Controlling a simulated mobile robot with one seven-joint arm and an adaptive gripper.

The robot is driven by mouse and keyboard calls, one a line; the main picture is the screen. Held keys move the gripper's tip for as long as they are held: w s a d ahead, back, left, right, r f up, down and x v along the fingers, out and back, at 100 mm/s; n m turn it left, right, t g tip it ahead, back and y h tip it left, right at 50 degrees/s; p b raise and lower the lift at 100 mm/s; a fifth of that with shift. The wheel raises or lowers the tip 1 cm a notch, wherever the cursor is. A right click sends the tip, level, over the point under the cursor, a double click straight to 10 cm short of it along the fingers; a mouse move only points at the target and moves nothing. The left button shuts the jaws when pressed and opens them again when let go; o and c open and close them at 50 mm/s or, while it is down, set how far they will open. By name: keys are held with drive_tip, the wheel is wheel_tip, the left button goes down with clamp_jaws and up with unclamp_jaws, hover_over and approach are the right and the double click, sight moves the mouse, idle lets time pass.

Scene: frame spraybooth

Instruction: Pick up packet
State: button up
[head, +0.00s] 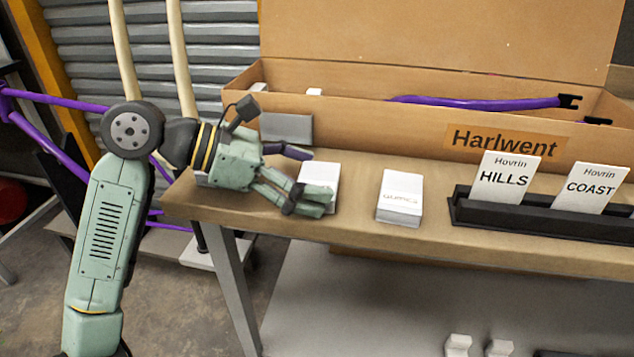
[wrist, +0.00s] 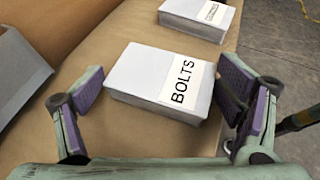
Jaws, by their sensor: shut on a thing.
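A white packet labelled BOLTS (wrist: 150,75) lies flat on the brown worktop (wrist: 60,140); its top also shows in the head view (head: 321,172), partly hidden by my fingers. My gripper (head: 306,181) is low over the worktop, with one finger on each side of this packet. In the wrist view my gripper (wrist: 162,84) is shut on the packet across its width. I cannot see the packet raised off the surface. A second white packet (head: 400,190) lies to the right, its label hard to read; the wrist view shows it beyond the first (wrist: 200,14).
A long cardboard box (head: 375,123) marked Harlwent stands behind, holding purple tubes (head: 480,102). A black holder (head: 520,217) with HILLS (head: 506,178) and COAST (head: 590,187) cards is at right. A grey block (head: 287,128) stands behind my gripper. The worktop's front edge is close.

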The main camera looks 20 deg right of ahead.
drive_tip(key=c, duration=0.4)
drive_tip(key=shift+o, duration=0.2)
